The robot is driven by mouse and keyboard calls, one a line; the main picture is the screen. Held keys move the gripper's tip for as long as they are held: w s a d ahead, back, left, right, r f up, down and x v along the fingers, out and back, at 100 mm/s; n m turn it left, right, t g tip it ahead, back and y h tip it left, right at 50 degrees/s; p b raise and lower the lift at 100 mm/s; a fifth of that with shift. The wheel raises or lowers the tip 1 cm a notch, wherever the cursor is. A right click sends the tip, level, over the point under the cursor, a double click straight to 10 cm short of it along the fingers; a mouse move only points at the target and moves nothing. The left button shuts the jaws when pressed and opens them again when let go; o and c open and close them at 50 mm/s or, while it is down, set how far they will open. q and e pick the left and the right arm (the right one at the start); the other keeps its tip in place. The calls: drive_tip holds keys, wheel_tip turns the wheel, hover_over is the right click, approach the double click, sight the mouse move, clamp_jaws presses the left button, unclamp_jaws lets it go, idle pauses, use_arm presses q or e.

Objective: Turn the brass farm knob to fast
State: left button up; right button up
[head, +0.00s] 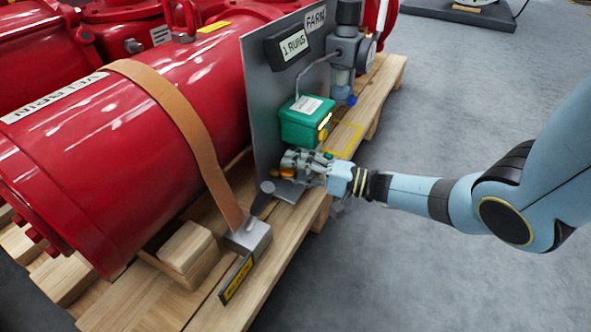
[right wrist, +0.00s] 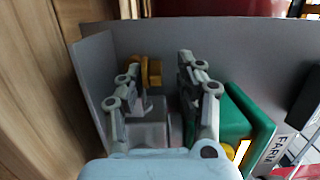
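The brass knob (head: 283,174) sits low on the grey panel (head: 268,95), partly hidden by my right gripper (head: 300,166) in the head view. In the right wrist view the brass knob (right wrist: 153,72) lies ahead, close to the left finger. My right gripper (right wrist: 163,66) has its fingers apart, one on each side, with a grey block-like body visible between them. Whether a finger touches the knob cannot be told. The knob's markings are not readable. My left gripper is not in view.
A green box (head: 306,121) with a yellow mark is on the panel just above my right gripper, and right of it in the right wrist view (right wrist: 228,120). A grey regulator (head: 345,50) stands farther back. A strapped red cylinder (head: 130,130) fills the left.

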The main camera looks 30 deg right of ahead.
drive_tip(key=shift+s+d+f, duration=0.1)
drive_tip(key=shift+s+f, duration=0.05)
drive_tip(key=v, duration=1.1)
drive_tip(key=shift+s+d, duration=0.25)
